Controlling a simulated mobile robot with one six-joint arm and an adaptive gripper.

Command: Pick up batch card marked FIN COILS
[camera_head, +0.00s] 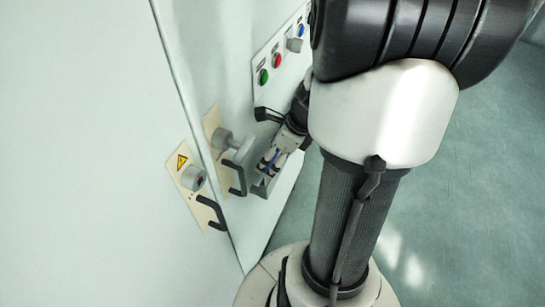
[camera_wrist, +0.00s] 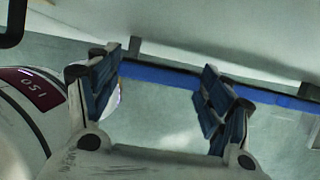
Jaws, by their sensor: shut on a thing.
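My gripper (camera_wrist: 165,90) shows in the wrist view with its two blue-padded fingers well apart. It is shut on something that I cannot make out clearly. In the head view my gripper (camera_head: 271,160) is small, tilted, and close to the pale cabinet front, below the button panel. I cannot pick out the batch card or read FIN COILS in either view. Part of the area at the fingers is hidden or too small to tell in the head view.
A pale cabinet (camera_head: 110,150) fills the left. A panel (camera_head: 280,50) with green, red and blue buttons is above my gripper. Black handles (camera_head: 212,212) and round knobs (camera_head: 193,178) stick out. A blue strip (camera_wrist: 170,76) crosses behind the fingers. Floor (camera_head: 470,180) is open at right.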

